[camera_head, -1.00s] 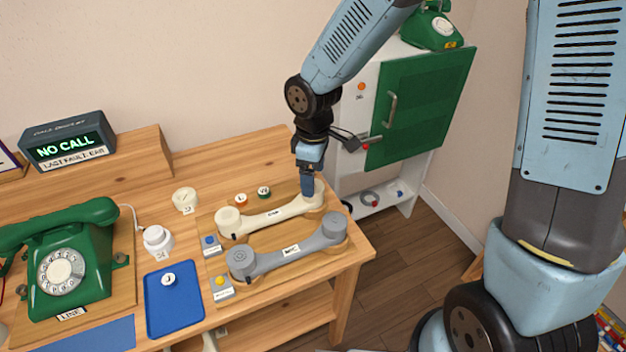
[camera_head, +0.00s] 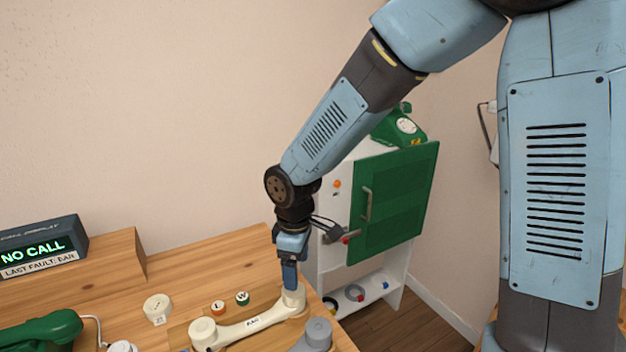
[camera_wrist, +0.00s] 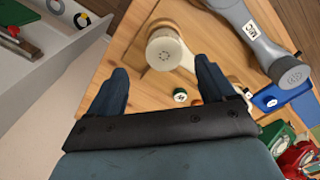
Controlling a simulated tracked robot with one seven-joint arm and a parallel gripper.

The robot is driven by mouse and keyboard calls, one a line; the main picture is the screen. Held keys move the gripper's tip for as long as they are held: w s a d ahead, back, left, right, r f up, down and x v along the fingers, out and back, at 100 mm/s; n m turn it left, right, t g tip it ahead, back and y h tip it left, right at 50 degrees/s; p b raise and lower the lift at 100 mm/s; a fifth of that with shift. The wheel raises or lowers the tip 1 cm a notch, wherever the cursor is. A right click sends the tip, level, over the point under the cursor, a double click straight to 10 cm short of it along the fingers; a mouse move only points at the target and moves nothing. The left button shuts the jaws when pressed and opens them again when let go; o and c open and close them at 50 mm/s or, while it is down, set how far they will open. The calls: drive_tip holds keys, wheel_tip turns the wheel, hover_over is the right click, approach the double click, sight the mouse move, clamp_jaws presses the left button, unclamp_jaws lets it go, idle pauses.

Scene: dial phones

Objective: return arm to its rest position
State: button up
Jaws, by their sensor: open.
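My gripper (camera_head: 290,284) points down at the right end of the cream handset (camera_head: 247,329) on the wooden table. In the wrist view my gripper (camera_wrist: 162,70) has its two dark blue fingers spread wide. The round end of the cream handset (camera_wrist: 165,50) shows between and beyond them. I cannot tell whether a finger touches it. The handset lies flat, with a label on its grip. My arm reaches down from the upper right of the head view.
A grey handset (camera_head: 312,336) lies beside the cream one. Two small round pieces, one orange-red (camera_head: 218,307) and one green (camera_head: 242,297), lie behind. A white cabinet with a green door (camera_head: 392,205) stands close right of my gripper. The "NO CALL" display (camera_head: 35,248) is at left.

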drive_tip(key=d+r+m+t, duration=0.3)
drive_tip(key=d+r+m, duration=0.5)
drive_tip(key=d+r, duration=0.7)
drive_tip(key=s+d+r+m+t, duration=0.1)
drive_tip(key=s+d+r+m, duration=0.2)
drive_tip(key=d, duration=0.4)
drive_tip(key=s+d+r+m+t, duration=0.1)
drive_tip(key=s+d+r+m, duration=0.3)
drive_tip(key=s+d, duration=0.2)
drive_tip(key=shift+s+d+m, duration=0.4)
drive_tip(key=shift+s, duration=0.7)
